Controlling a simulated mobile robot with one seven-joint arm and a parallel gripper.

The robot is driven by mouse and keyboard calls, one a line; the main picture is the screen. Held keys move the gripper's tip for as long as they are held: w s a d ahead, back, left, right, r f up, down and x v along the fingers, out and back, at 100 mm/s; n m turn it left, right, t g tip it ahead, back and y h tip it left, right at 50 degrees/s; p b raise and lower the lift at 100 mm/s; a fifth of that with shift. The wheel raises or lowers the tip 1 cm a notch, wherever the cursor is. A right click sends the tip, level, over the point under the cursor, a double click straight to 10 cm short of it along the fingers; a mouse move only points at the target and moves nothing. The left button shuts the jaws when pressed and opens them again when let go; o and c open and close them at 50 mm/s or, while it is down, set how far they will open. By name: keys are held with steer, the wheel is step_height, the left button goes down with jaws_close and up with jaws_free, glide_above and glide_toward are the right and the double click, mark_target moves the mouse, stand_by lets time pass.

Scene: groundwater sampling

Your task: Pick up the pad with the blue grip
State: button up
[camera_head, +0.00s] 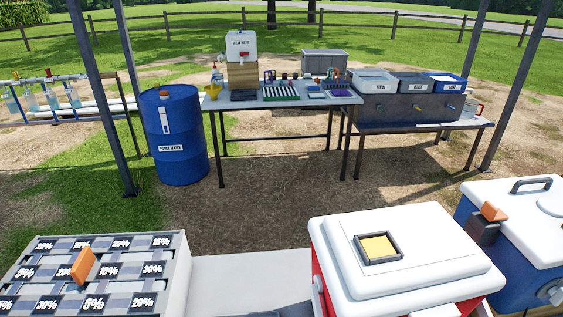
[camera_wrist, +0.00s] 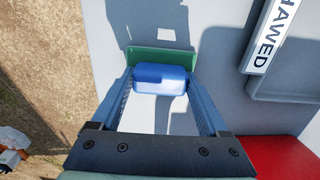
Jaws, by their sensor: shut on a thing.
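In the wrist view, my gripper (camera_wrist: 160,83) is shut on the blue grip (camera_wrist: 160,74) of a pad, with one finger on each side of it. The pad's green part (camera_wrist: 148,54) shows just beyond the grip; the rest of the pad is hidden. The pad is over a light grey surface (camera_wrist: 115,20), with shadows beside it. I cannot tell whether it touches that surface. Neither my gripper nor the pad shows in the head view.
A grey tray (camera_wrist: 258,95) with a sign ending in "HAWED" (camera_wrist: 269,38) lies right of the pad, near a red surface (camera_wrist: 285,160). In the head view, a red-and-white cooler (camera_head: 330,228), a blue cooler (camera_head: 520,262) and a percentage-marked rack (camera_head: 182,285) flank a light bench (camera_head: 240,280).

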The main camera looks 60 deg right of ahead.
steer(key=shift+c, duration=1.4)
step_height(320, 180, up, 10)
steer(key=shift+r+p, duration=0.1)
steer(key=shift+p, duration=0.3)
